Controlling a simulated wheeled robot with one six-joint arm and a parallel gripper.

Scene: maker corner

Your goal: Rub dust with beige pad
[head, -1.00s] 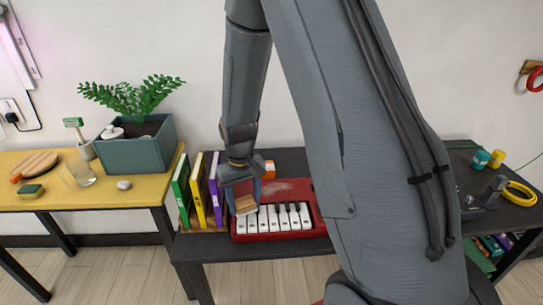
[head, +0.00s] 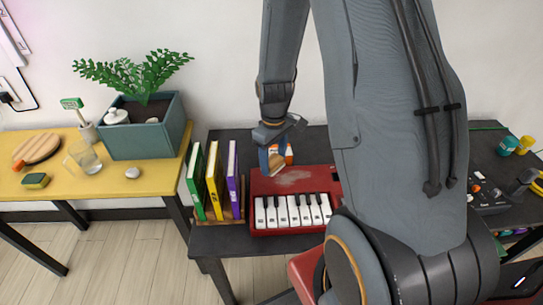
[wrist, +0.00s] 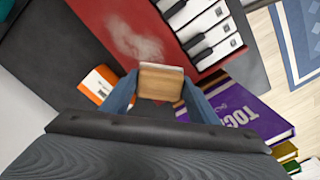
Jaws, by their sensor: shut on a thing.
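My gripper (head: 273,160) is shut on the beige pad (head: 277,164), a wood-brown block with a pale edge. In the wrist view the pad (wrist: 161,82) sits between the two blue fingers, over or just above the red keyboard (wrist: 104,22). The pale dust (wrist: 136,42) is a smudge on the red top, a little ahead of the pad there. In the head view the dust (head: 294,175) lies right of the pad on the red keyboard (head: 262,187), behind the white keys. I cannot tell whether the pad touches the surface.
Upright green, yellow and purple books (head: 233,172) stand left of the keyboard. An orange-and-white box (wrist: 98,86) lies close behind the gripper.

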